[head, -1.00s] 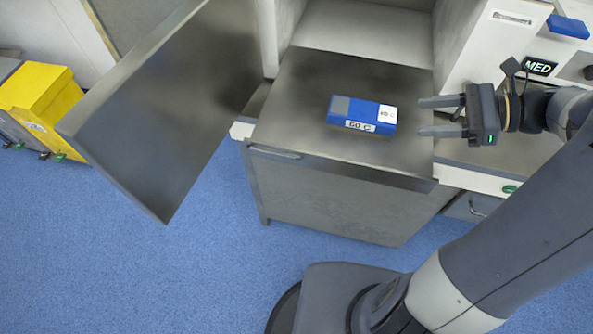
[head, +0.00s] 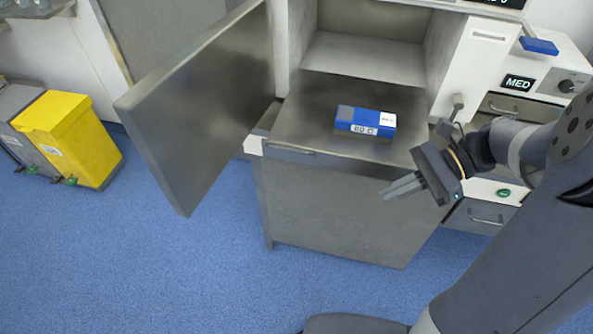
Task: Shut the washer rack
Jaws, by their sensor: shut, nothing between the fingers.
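The washer rack (head: 330,172) is a grey metal pull-out, drawn out of the open washer chamber (head: 365,58) toward me. A slim handle (head: 291,150) runs along its front top edge at the left. A blue box (head: 365,122) labelled "60 C" lies on the rack's top, toward the back right. My gripper (head: 385,193) is shut and empty. In the picture it overlaps the rack's front at the right, below the top edge; whether it touches the rack I cannot tell.
The washer's grey door (head: 205,100) stands open at the left. A yellow bin (head: 70,135) and a grey bin stand farther left. A white unit with a MED label (head: 518,83) and a blue item (head: 539,46) are at the right. Blue floor is clear in front.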

